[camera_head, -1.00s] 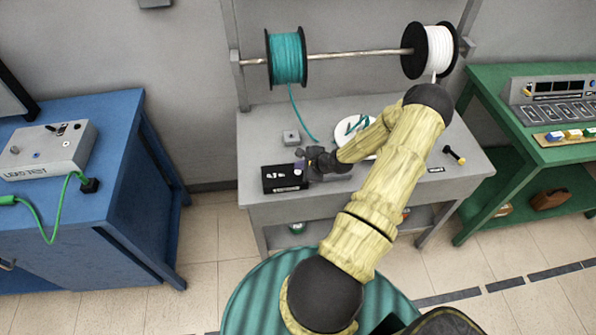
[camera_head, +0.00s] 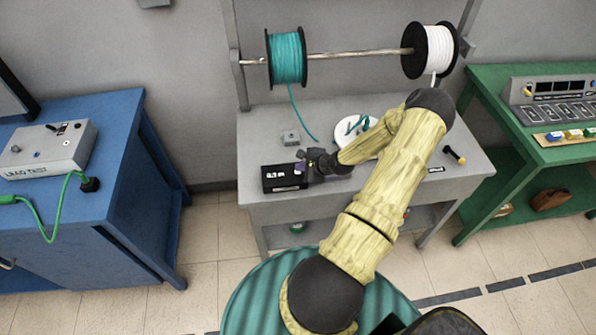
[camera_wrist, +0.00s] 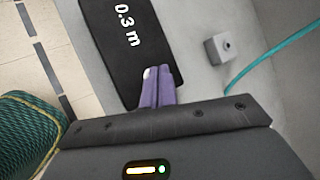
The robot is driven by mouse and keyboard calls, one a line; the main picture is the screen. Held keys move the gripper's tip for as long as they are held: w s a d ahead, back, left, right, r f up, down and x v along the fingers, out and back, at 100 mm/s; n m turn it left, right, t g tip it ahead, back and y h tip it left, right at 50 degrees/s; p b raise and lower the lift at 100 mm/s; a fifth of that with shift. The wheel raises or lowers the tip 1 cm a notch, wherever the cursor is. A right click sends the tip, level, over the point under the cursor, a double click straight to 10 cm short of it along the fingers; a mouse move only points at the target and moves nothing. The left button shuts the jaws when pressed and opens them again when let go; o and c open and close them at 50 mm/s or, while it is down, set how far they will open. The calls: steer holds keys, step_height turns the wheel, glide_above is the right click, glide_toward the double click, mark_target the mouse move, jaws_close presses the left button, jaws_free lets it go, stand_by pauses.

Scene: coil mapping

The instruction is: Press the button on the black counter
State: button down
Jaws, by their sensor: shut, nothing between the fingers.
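The black counter (camera_head: 284,178) sits at the front left of the grey bench. It also shows in the wrist view (camera_wrist: 130,38), with a "0.3 m" readout on its face. My gripper (camera_head: 301,167) is at the counter's right side in the head view. Its purple fingertips (camera_wrist: 157,88) are together and empty, and overlap the counter's near end in the wrist view. A small pale spot shows beside the fingertips; I cannot tell whether it is the button. Whether the fingers touch the counter is also unclear.
A small grey box (camera_head: 290,137) stands behind the counter. A teal cable runs down from the teal spool (camera_head: 286,58). A black-and-yellow tool (camera_head: 455,155) lies at the bench's right.

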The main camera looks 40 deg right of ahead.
mark_target(300, 173)
steer(key=shift+f, duration=0.45)
stand_by(0.5)
steer(key=shift+r, duration=0.1)
steer(key=shift+w+a+r+p, duration=0.15)
steer(key=shift+r+p, duration=0.3)
steer(key=shift+r, duration=0.3)
steer(key=shift+r+p, duration=2.05)
steer(key=shift+r, duration=0.5)
